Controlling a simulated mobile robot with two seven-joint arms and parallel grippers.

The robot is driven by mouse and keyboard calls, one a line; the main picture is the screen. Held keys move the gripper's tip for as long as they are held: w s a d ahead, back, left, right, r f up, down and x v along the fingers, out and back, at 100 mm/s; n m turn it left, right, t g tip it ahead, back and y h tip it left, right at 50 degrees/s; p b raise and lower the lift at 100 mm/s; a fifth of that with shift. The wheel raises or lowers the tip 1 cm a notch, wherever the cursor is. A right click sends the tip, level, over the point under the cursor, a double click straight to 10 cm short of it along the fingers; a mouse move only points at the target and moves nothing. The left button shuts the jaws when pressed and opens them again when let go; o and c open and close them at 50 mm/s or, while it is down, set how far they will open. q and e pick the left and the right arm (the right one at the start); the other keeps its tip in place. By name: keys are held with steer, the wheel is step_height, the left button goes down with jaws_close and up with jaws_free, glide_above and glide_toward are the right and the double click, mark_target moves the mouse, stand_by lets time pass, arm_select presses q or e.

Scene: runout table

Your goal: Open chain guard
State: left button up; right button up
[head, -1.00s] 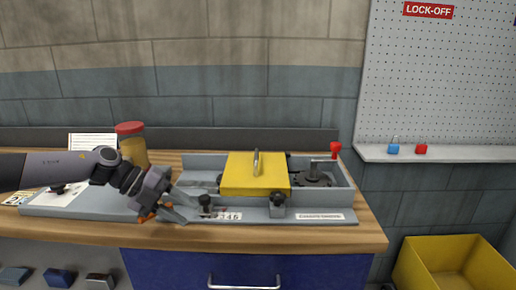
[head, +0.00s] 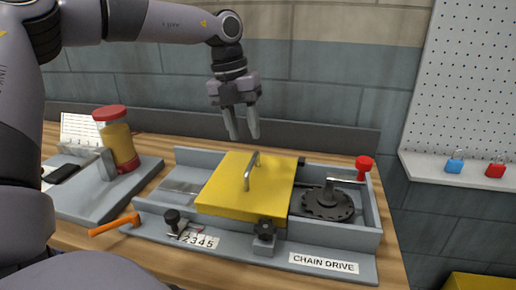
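The chain guard (head: 228,182) is a yellow cover with an upright metal handle (head: 250,171) on top. It lies flat over the middle of the grey chain drive housing (head: 340,235). A black knob (head: 265,231) stands at the guard's front edge. To the right of the guard, a dark sprocket (head: 328,203) and a crank with a red knob (head: 364,163) are exposed. My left gripper (head: 242,136) hangs above and behind the handle, pointing down, fingers apart and empty. My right gripper is not in view.
A red-lidded jar (head: 117,140) stands on a grey plate at left. An orange-handled tool (head: 114,225) lies by the housing's front left. A black knob (head: 172,217) sits beside number dials (head: 199,240). Blue (head: 454,166) and red (head: 495,170) padlocks are on the right shelf.

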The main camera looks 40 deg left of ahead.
mark_target(251, 162)
arm_select(q)
steer(key=shift+w+d+f, duration=0.1)
steer(key=shift+d+f, duration=0.1)
steer(key=shift+f, duration=0.85)
steer(key=shift+w+d+f, duration=0.1)
steer(key=shift+d+f, duration=0.05)
steer(key=shift+f, duration=0.85)
steer(key=shift+d+f, duration=0.2)
steer(key=shift+f, duration=0.85)
jaws_close()
